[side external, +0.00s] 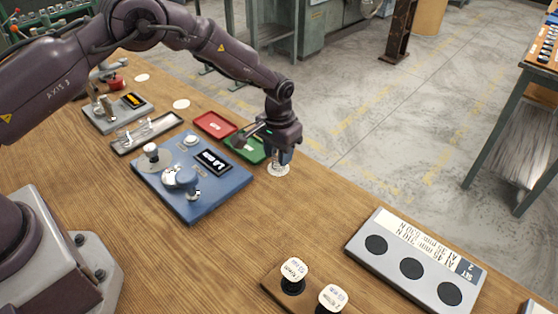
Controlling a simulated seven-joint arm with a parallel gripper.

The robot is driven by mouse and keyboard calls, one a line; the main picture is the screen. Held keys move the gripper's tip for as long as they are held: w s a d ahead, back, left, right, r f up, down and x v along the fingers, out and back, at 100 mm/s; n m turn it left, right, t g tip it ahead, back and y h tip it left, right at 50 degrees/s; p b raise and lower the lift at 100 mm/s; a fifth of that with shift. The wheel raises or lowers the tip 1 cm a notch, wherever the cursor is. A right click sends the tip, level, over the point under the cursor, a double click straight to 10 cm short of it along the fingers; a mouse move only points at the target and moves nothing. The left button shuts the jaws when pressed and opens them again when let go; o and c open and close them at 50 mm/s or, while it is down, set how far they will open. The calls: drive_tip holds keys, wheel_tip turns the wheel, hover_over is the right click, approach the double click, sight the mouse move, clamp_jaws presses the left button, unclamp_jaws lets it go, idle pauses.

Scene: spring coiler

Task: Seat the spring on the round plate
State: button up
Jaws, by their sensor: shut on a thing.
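My gripper (283,158) points down near the far edge of the wooden table, right of the green tray. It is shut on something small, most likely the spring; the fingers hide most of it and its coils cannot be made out. A pale round disc (278,171) shows directly below the fingertips; I cannot tell whether the held thing touches it. I cannot tell which round surface is the task's plate.
A red tray (215,125) and a green tray (240,150) lie beside the tester. A grey tray (147,133) holds slim parts. Two capped knobs (293,272) (333,298) and a labelled grey block (392,228) stand in front.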

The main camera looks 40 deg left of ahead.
drive_tip(key=shift+r, duration=0.45)
drive_tip(key=shift+r, duration=0.15)
drive_tip(key=shift+r, duration=1.1)
